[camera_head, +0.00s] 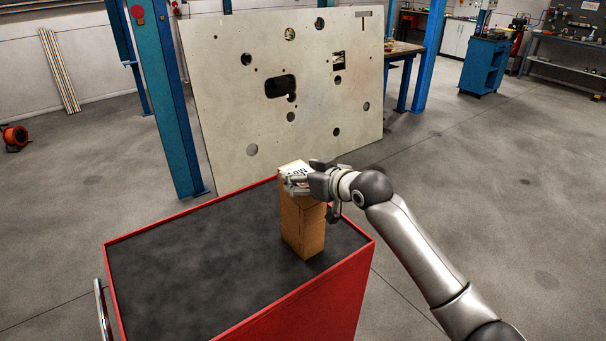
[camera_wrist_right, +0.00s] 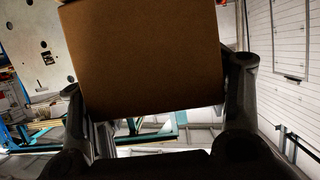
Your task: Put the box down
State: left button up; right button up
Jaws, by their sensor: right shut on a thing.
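A tall brown cardboard box (camera_head: 303,228) is upright over the right part of the red cart's dark top (camera_head: 190,265). Its lower end appears to meet the top, but I cannot tell for certain whether it touches. A white label with dark print shows at its upper end. My right gripper (camera_head: 298,182) is shut on the box near its upper end, reaching in from the right. In the right wrist view the box (camera_wrist_right: 145,60) fills the space between the two dark fingers (camera_wrist_right: 160,100). My left gripper is not in view.
The cart's red rim (camera_head: 310,296) runs around the dark top, which is bare left of the box. A large pale panel with holes (camera_head: 220,110) stands behind the cart, beside a blue post (camera_head: 170,110). A blue cabinet (camera_head: 485,66) stands at the back right.

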jog(key=o, duration=1)
jog(key=shift+f, duration=0.15)
jog(key=o, duration=0.4)
jog(key=shift+o, duration=0.2)
jog(key=shift+r, duration=0.2)
jog(key=b+v, duration=0.3)
jog(key=v, duration=0.9)
